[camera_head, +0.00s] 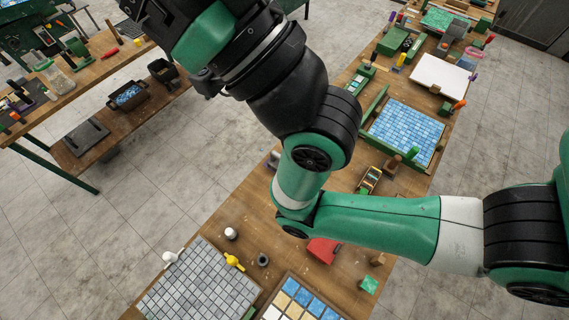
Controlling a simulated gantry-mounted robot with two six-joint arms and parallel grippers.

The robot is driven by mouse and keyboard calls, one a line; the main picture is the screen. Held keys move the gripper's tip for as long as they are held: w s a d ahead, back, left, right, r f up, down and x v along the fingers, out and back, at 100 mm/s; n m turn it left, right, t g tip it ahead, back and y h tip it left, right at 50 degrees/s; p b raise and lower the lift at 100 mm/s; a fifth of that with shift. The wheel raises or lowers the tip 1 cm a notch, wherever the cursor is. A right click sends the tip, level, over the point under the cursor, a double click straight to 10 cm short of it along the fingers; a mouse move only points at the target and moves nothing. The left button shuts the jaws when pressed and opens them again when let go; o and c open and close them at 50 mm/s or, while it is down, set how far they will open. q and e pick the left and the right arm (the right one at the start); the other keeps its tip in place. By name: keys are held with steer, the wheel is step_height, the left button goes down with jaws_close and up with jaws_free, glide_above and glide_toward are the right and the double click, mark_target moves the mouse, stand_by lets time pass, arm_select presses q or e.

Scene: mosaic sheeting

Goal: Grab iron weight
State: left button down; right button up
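A small dark round piece with a lighter hollow-looking top (263,259) stands on the near part of the wooden bench, right of a yellow item. It may be the iron weight, but it is too small to be sure. My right arm (375,225) comes in from the right, bends over the bench and rises to the upper left. Its gripper fingers do not show. My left gripper is not in view. The arm hides part of the bench's middle.
Near the dark piece are a white cylinder (230,233), a yellow item (234,262), a grey mosaic sheet (198,290) and a red item (323,250). A blue mosaic sheet (407,130) lies farther back. Another bench (75,75) stands left across open floor.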

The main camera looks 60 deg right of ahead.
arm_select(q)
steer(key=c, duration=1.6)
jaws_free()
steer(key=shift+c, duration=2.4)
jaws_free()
